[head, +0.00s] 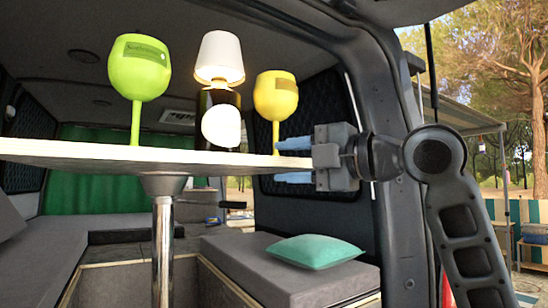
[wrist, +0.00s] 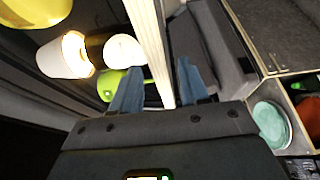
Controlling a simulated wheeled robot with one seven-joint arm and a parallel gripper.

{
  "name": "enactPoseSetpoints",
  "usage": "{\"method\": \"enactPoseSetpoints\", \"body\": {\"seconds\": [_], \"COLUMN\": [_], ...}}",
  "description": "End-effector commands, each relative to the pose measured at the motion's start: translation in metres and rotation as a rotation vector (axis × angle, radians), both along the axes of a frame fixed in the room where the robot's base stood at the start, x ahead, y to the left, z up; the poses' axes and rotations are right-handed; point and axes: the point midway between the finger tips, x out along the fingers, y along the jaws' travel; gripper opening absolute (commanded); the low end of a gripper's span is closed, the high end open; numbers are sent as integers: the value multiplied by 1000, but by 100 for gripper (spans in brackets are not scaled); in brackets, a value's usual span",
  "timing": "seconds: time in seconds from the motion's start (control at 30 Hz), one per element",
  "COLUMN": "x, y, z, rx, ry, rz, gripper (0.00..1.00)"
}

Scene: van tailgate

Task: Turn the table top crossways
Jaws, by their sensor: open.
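The table top (head: 80,152) is a pale, thin board seen almost edge-on in the head view, on a single metal leg (head: 163,240). Its right end reaches my gripper (head: 284,160), which comes from the right. One blue finger is above the board and one is below it. In the wrist view the board's edge (wrist: 150,40) runs between the two fingers of my gripper (wrist: 160,68), with gaps showing beside it. The jaws are open. How far the board turns away behind its edge is hard to see.
On the table top stand a green goblet (head: 139,72), a lit white lamp (head: 218,60) and a yellow goblet (head: 276,97). A grey bench (head: 285,270) with a teal cushion (head: 312,252) is below. The dark van door pillar (head: 385,110) rises close behind my gripper.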

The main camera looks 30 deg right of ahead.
Motion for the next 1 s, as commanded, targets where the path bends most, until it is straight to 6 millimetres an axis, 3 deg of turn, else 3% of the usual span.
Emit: {"method": "enactPoseSetpoints", "body": {"seconds": [0.23,0.6,1.0], "x": [27,32,31], "y": [11,13,13], "z": [1,0,0], "rx": [1,0,1], "ry": [1,-1,0], "rz": [0,0,0], "gripper": [45,44,5]}}
